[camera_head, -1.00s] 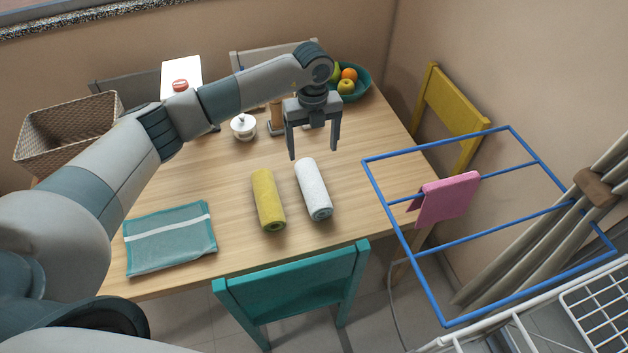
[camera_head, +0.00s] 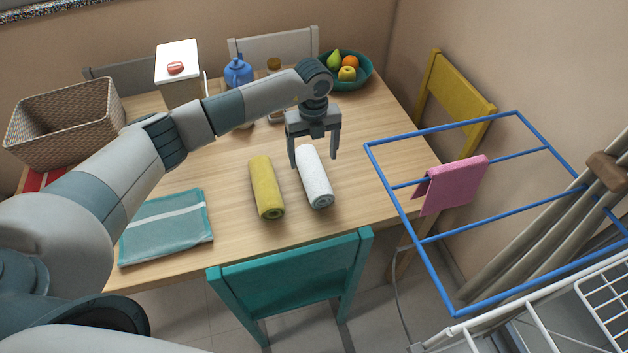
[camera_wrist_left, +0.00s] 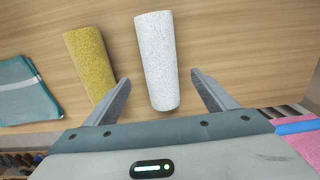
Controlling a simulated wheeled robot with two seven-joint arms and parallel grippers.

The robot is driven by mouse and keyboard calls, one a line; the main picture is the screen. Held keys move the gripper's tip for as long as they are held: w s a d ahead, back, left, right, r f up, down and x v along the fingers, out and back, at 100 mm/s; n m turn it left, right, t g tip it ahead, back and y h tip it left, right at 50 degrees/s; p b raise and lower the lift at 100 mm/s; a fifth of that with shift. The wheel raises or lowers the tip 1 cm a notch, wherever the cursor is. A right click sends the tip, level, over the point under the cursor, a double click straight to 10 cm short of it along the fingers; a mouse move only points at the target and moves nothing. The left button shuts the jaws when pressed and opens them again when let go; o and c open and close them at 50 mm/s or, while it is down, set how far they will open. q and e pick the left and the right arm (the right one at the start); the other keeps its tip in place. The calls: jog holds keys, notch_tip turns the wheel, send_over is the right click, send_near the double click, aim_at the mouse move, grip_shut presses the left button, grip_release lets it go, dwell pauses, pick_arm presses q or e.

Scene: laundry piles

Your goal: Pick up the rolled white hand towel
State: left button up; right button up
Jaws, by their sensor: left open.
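The rolled white hand towel (camera_head: 315,180) lies on the wooden table, to the right of a rolled yellow towel (camera_head: 266,188). My left gripper (camera_head: 315,162) is open and points down over the far end of the white roll. In the left wrist view the white towel (camera_wrist_left: 157,60) lies between the two spread fingers of my left gripper (camera_wrist_left: 160,95), and nothing is gripped. The yellow towel (camera_wrist_left: 92,62) is just outside the left finger there. I cannot tell the exact height of the fingertips above the table. My right gripper is not in view.
A folded teal towel (camera_head: 166,226) lies at the left of the table. A blue drying rack (camera_head: 440,237) with a pink cloth (camera_head: 455,186) stands at the right. A teal chair (camera_head: 290,282) is at the front edge. A wicker basket (camera_head: 66,122) and fruit bowl (camera_head: 352,82) are farther back.

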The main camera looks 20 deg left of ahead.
aim_at(314, 168)
pick_arm(q)
jog(key=shift+f+b, duration=0.5)
jog(key=shift+f, duration=0.85)
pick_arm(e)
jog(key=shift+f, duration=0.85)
pick_arm(q)
jog(key=shift+f, duration=0.1)
jog(key=shift+w+f+b, duration=0.1)
jog(key=shift+f+b, duration=0.7)
jog(key=shift+f, duration=0.15)
jog(key=shift+w+f, duration=0.1)
jog(key=shift+f, duration=0.25)
notch_tip(314, 168, down, 2)
jog(key=shift+f+b, duration=0.1)
jog(key=shift+b, duration=0.85)
jog(key=shift+f, duration=0.1)
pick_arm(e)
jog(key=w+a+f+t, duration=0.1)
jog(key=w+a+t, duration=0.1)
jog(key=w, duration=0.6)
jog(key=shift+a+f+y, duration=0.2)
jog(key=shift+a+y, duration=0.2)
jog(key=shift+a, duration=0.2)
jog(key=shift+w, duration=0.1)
